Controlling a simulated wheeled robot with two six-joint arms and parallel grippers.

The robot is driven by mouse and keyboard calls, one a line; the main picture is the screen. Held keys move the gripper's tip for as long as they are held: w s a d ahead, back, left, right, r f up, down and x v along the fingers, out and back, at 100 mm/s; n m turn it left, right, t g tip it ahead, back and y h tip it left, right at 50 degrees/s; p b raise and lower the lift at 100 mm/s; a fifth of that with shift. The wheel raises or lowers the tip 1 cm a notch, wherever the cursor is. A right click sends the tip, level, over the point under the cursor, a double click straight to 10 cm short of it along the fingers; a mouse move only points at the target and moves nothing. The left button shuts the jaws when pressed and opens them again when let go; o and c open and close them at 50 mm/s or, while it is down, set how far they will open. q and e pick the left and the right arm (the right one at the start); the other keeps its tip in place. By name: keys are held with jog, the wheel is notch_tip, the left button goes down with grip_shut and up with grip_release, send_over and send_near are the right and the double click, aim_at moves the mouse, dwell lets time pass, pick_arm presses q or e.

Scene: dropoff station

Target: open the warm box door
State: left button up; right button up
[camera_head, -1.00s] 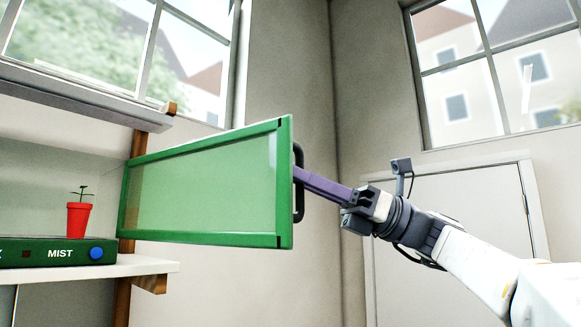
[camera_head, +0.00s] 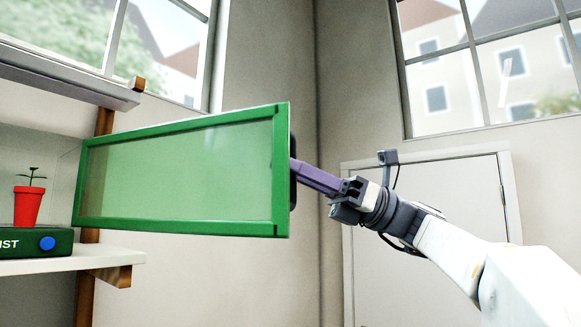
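The warm box door (camera_head: 180,172) is a green frame around a clear pane. It stands swung out from the shelf at the left, its hinge side near the wooden post. A dark handle (camera_head: 293,185) shows at its right edge, mostly hidden behind the frame. My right gripper (camera_head: 300,172) reaches in from the right with its purple fingers at the handle. The fingers look close together, but their tips are hidden behind the door edge, so I cannot see whether they grip the handle. My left gripper is not in view.
A white room door (camera_head: 430,200) is behind my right arm.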

jog(key=shift+d, duration=0.15)
jog(key=b+v, duration=0.2)
jog(key=v, duration=0.8)
jog(key=shift+b, duration=0.3)
jog(key=shift+w+d+f, duration=0.1)
jog(key=shift+d+f, duration=0.05)
